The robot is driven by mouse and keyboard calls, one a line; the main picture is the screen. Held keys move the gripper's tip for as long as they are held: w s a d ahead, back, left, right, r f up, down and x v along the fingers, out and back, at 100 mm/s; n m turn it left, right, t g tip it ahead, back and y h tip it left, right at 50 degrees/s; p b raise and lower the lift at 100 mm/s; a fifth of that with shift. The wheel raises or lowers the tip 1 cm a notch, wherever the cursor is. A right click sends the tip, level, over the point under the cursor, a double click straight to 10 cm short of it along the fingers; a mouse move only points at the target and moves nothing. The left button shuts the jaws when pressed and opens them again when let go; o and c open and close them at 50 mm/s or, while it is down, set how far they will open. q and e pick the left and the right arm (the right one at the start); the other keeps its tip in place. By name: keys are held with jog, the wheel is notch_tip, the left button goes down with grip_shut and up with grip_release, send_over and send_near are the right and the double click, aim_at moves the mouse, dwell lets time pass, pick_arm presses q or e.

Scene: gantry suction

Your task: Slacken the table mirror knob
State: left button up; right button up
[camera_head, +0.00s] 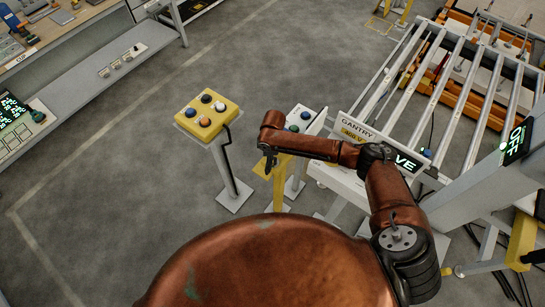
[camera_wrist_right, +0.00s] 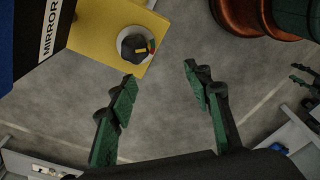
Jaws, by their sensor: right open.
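In the head view the right gripper (camera_head: 268,160) hangs over a yellow stand (camera_head: 280,188), and the knob cannot be made out. Dark jointed parts (camera_wrist_right: 304,84) at the wrist view's right edge may be my left gripper.
A yellow button box (camera_head: 207,115) on a post stands left of my right gripper. A gantry sign (camera_head: 358,132) and roller conveyor (camera_head: 440,85) lie to the right. A workbench (camera_head: 60,55) is at upper left. Floor between bench and button box is clear.

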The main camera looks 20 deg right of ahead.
jog(key=shift+n+h, duration=0.4)
jog(key=shift+h, duration=0.2)
jog(key=d+r, duration=0.1)
jog(key=w+d+r, duration=0.2)
jog(key=r, duration=0.1)
jog(key=shift+f+p, duration=0.6)
jog(key=shift+f, duration=3.25)
jog(key=shift+c, duration=0.5)
jog(key=c, duration=1)
jog(key=shift+c, duration=0.2)
jog(key=shift+n, duration=0.4)
jog(key=n, duration=0.2)
jog(key=shift+n, duration=0.4)
jog(key=shift+n+b, duration=0.35)
jog(key=shift+n, duration=1.45)
